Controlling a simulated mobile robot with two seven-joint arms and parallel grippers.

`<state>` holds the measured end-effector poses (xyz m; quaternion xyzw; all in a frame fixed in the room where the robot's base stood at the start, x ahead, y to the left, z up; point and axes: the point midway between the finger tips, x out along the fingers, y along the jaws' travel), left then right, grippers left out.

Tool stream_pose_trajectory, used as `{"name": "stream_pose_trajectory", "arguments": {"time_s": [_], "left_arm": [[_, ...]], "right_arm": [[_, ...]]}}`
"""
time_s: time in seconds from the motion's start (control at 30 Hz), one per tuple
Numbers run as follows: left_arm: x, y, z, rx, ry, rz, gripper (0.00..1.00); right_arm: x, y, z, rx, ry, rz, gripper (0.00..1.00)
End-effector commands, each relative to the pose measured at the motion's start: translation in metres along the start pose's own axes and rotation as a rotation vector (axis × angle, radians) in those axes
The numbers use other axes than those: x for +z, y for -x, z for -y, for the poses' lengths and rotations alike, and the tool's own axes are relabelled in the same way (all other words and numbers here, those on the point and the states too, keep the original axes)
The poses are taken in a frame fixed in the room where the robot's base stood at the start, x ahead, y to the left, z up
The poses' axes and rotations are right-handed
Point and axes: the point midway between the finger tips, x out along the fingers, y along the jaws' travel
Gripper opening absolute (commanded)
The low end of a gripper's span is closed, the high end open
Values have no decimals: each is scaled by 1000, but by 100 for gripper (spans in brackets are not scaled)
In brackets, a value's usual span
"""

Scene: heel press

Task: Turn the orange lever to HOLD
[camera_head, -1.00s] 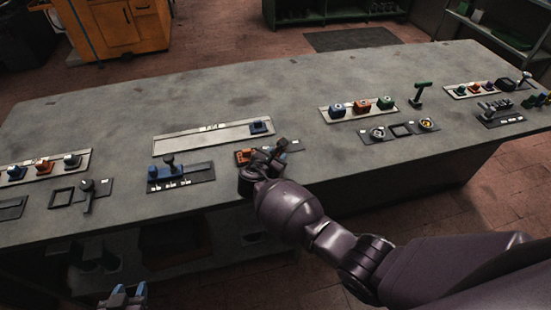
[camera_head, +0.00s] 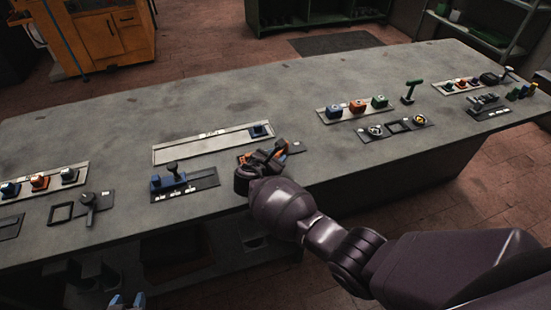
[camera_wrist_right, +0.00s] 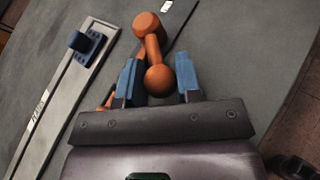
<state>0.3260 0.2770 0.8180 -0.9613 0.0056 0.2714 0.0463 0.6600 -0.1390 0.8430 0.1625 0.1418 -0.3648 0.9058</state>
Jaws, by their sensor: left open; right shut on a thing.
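The orange lever (camera_wrist_right: 151,45) shows in the right wrist view, with a round knob at its near end and a thicker end beyond. My right gripper (camera_wrist_right: 158,78) is shut on the lever, with its blue fingers on either side of the near knob. In the head view my right gripper (camera_head: 268,157) is over the small panel at the table's near edge, and it hides most of the lever and the panel's labels. I cannot read which position the lever is at. My left gripper (camera_head: 126,301) is open and empty at the bottom edge, below the tabletop.
A long pale slider panel (camera_head: 200,145) with a blue knob lies behind the gripper. A blue lever panel (camera_head: 205,179) lies to its left. The grey table's (camera_head: 110,130) back half is clear.

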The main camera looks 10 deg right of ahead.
Motion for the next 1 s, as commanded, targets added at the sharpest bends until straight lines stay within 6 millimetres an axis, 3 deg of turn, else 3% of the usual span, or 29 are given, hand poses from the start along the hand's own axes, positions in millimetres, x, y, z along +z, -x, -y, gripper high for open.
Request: {"name": "stream_pose_trajectory", "arguments": {"time_s": [0.33,0.37,0.53,1.0], "left_arm": [[0,0,0,0,0,1,43],[0,0,0,0,0,1,43],[0,0,0,0,0,1,43],[-2,1,0,0,0,0,43]], "right_arm": [[0,1,-1,1,-2,-1,0],[0,1,-1,1,-2,-1,34],[0,0,-1,1,-2,-1,57],[2,0,0,0,-2,0,57]]}}
